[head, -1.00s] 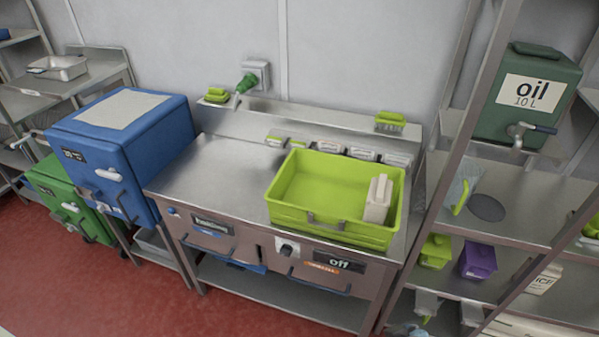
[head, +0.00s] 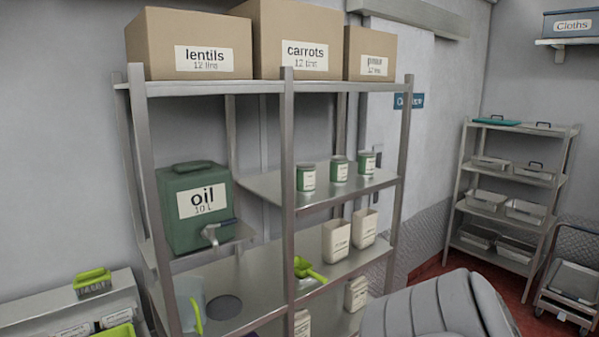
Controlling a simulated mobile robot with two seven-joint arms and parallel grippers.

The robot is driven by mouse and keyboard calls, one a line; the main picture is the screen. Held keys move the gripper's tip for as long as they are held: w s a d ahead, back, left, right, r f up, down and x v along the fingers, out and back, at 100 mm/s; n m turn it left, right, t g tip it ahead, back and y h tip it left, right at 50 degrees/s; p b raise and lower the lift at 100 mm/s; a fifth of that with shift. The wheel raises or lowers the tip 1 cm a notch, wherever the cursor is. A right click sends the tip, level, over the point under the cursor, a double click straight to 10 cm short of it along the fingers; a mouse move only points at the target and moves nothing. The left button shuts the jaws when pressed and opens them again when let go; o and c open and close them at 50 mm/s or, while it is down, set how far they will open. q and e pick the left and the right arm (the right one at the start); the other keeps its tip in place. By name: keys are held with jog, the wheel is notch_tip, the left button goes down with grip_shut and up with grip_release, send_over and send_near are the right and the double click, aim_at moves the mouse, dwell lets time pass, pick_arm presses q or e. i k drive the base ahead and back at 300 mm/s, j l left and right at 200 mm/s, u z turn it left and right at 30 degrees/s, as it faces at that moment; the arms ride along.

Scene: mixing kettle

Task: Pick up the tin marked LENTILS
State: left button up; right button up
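Several green tins with pale labels stand in a row on the upper middle shelf in the head view: a left tin (head: 306,178), a middle tin (head: 340,169) and a right tin (head: 367,162). Their labels are too small to read, so I cannot tell which is marked LENTILS. A cardboard box (head: 188,45) on the top shelf reads "lentils 12 tins". Neither gripper shows. A grey padded shape, probably part of my own arm, is at the lower right.
Shelf uprights (head: 288,190) stand in front of the shelves. A green oil container (head: 195,208) sits left of the tins. White cartons (head: 336,240) and a lime scoop (head: 308,270) are on the shelf below. A rack (head: 508,185) and trolley (head: 572,285) stand at the right.

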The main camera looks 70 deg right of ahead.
aim_at(339, 163)
jog(key=k+l+z, duration=0.35)
jog(key=l, duration=1)
jog(key=l+z, duration=0.35)
jog(key=l, duration=1)
jog(key=i+l+z, duration=0.1)
jog(key=l+z, duration=0.25)
jog(key=l, duration=1.1)
